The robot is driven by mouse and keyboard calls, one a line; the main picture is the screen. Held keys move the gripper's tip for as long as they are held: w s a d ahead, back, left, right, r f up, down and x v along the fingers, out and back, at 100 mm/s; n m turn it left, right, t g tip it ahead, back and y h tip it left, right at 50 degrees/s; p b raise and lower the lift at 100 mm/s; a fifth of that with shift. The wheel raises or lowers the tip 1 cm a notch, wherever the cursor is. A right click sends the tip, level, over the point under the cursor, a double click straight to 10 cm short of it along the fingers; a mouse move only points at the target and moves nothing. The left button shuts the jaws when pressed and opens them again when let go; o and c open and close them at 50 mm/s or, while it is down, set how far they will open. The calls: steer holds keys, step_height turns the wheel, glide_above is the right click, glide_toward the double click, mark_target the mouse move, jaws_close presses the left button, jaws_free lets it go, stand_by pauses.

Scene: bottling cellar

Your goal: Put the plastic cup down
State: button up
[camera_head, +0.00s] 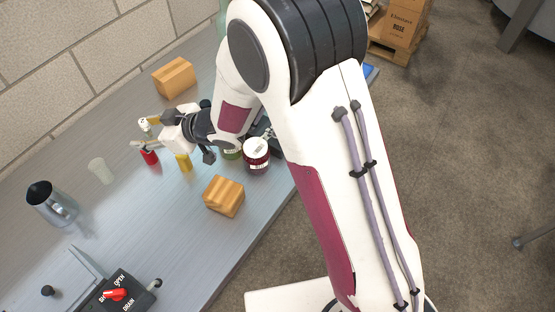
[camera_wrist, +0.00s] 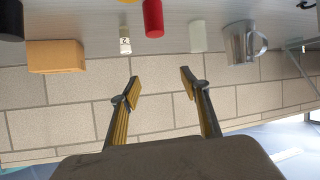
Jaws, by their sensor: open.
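The plastic cup (camera_head: 99,170) is a pale, whitish cup standing upright on the grey table, left of my gripper in the head view. In the upside-down wrist view the cup (camera_wrist: 197,36) stands between a red cylinder and a metal pitcher. My gripper (camera_wrist: 160,85) is open, with nothing between its fingers, and apart from the cup. In the head view my gripper (camera_head: 138,144) is above the table near the red cylinder (camera_head: 150,157); its fingers are small there.
A metal pitcher (camera_head: 55,206) stands left of the cup. A small white bottle (camera_head: 145,124), a yellow item (camera_head: 184,162), a dark red jar (camera_head: 257,157) and wooden blocks (camera_head: 174,77) (camera_head: 224,196) surround my gripper. A red-handled device (camera_head: 115,295) is at lower left. The brick wall borders the table.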

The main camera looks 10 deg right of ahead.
steer(key=w+d+r+m+t+h, duration=0.3)
steer(key=d+r+h, duration=0.35)
steer(key=d, duration=0.75)
steer(key=s+d+r+m+h, duration=0.1)
steer(key=s+d+r+m, duration=0.1)
steer(key=d+r, duration=0.3)
steer(key=s+d+r+m+h, duration=0.1)
steer(key=s+d+r+m, duration=0.15)
steer(key=d, duration=0.55)
steer(key=s+d+r+m+g+h, duration=0.2)
steer(key=s+d+m, duration=0.1)
steer(key=s+d, duration=0.8)
steer(key=s+f+m+g, duration=0.1)
steer(key=s+m+g, duration=0.1)
steer(key=s, duration=1.4)
steer(key=shift+a+f, duration=0.15)
steer(key=shift+f, duration=0.05)
steer(key=shift+s, duration=0.1)
stand_by(2.3)
